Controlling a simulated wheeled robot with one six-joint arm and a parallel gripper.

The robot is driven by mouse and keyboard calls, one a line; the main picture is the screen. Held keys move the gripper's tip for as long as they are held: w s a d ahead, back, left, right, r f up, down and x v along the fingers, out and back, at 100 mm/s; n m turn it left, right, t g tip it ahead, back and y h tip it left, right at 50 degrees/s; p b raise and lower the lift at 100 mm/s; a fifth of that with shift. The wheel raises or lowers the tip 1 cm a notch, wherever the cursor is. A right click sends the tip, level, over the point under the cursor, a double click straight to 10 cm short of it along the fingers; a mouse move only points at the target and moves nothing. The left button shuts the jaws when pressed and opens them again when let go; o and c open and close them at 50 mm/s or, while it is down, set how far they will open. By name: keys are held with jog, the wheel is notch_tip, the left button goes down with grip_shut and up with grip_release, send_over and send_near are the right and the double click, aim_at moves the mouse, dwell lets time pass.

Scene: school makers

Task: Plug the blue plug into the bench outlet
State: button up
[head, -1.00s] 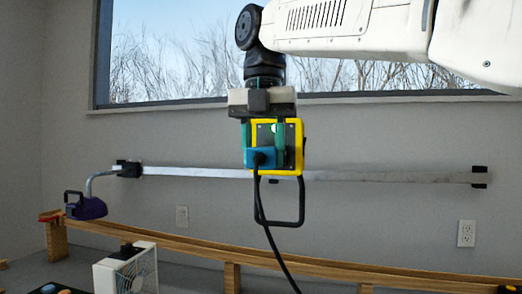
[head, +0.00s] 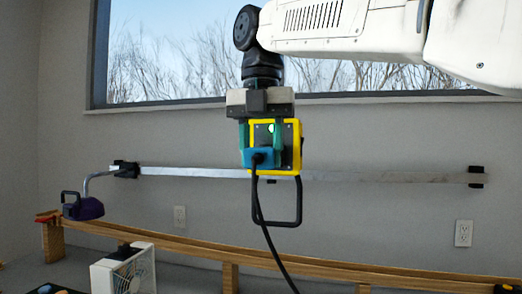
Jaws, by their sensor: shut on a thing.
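The blue plug (head: 258,158) is between the green fingers of my gripper (head: 260,146), which is shut on it and points down. A black cord runs from the plug down and to the right. Directly behind the plug is a yellow-edged box with a dark face (head: 290,130), which looks like the bench outlet. A black loop handle (head: 299,205) hangs below it. The plug and fingers cover part of the dark face. I cannot tell whether the plug touches the face or is in it, and the socket holes are hidden.
A metal rail (head: 370,177) runs along the wall behind. A wooden rail (head: 190,251) crosses in front, with a purple lamp (head: 83,207) and a white fan (head: 125,270) at the left.

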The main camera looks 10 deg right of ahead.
jog(key=shift+w+d, duration=0.3)
jog(key=shift+w, duration=0.45)
jog(key=shift+w+d, duration=0.25)
jog(key=shift+w, duration=0.45)
jog(key=o, duration=1.2)
